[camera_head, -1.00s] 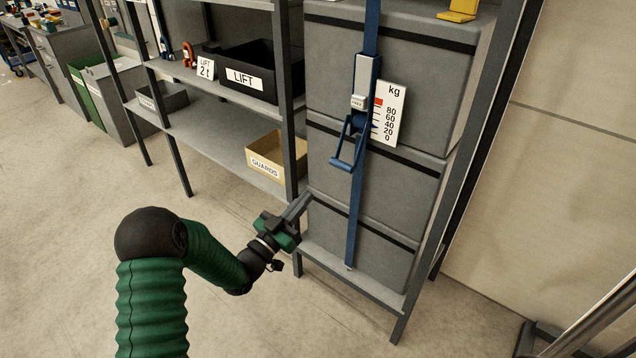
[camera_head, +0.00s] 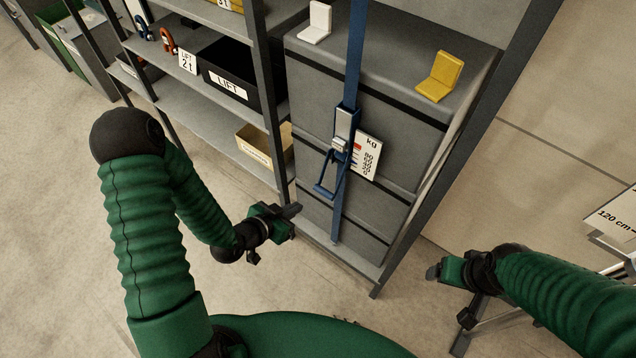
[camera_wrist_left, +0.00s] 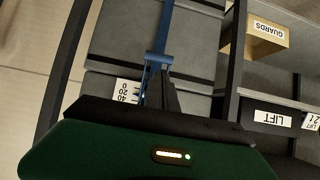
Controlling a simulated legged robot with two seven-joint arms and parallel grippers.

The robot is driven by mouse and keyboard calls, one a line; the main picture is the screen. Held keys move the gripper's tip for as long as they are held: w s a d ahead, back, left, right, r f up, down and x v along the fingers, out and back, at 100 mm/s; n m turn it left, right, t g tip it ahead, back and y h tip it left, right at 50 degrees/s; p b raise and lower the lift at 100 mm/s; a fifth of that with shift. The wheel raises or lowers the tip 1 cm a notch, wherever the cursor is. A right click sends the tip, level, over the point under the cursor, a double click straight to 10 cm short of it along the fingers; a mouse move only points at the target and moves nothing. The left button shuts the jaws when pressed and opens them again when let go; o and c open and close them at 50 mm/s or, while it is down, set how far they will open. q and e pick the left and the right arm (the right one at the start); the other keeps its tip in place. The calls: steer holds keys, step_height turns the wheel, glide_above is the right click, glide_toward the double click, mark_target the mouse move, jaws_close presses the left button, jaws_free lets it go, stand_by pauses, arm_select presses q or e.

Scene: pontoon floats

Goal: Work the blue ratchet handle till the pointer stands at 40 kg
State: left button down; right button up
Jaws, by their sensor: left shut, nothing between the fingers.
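The blue ratchet handle (camera_head: 326,181) hangs out from the ratchet on a blue strap (camera_head: 353,62), which runs down the front of stacked grey cases. The white kg scale (camera_head: 366,158) is beside the ratchet. Its figures are small and I cannot make out where the pointer stands. My left gripper (camera_head: 293,209) is shut and empty, left of and below the handle, apart from it. In the left wrist view the handle (camera_wrist_left: 158,60) shows beyond the fingers, and the scale (camera_wrist_left: 127,90) is partly hidden by the gripper. My right gripper (camera_head: 436,272) is right of the cases, its jaws unclear.
Shelves at left hold a black LIFT box (camera_head: 236,76) and a tan GUARDS box (camera_head: 256,148). A white bracket (camera_head: 317,24) and a yellow bracket (camera_head: 440,78) rest on the top case. A rack upright (camera_head: 440,185) stands right of the cases.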

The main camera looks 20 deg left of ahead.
mark_target(322, 194)
arm_select(q)
steer(key=p+x, duration=0.2)
steer(key=x, duration=0.9)
steer(key=shift+w+d+f+p, duration=0.15)
steer(key=shift+w+d+p, duration=0.1)
steer(key=shift+w+p, duration=0.15)
steer(key=shift+w+f, duration=0.1)
steer(key=shift+f, duration=0.1)
arm_select(e)
steer(key=v, duration=0.3)
steer(key=shift+w+r, duration=0.15)
arm_select(q)
steer(key=shift+d, duration=0.1)
arm_select(e)
steer(key=shift+d, duration=0.15)
arm_select(q)
steer(key=shift+w+d+f+b, duration=0.15)
steer(key=shift+w+f+b, duration=0.25)
steer(key=shift+f+b, duration=0.4)
arm_select(e)
steer(key=shift+x, duration=1)
arm_select(q)
steer(key=shift+r, duration=0.25)
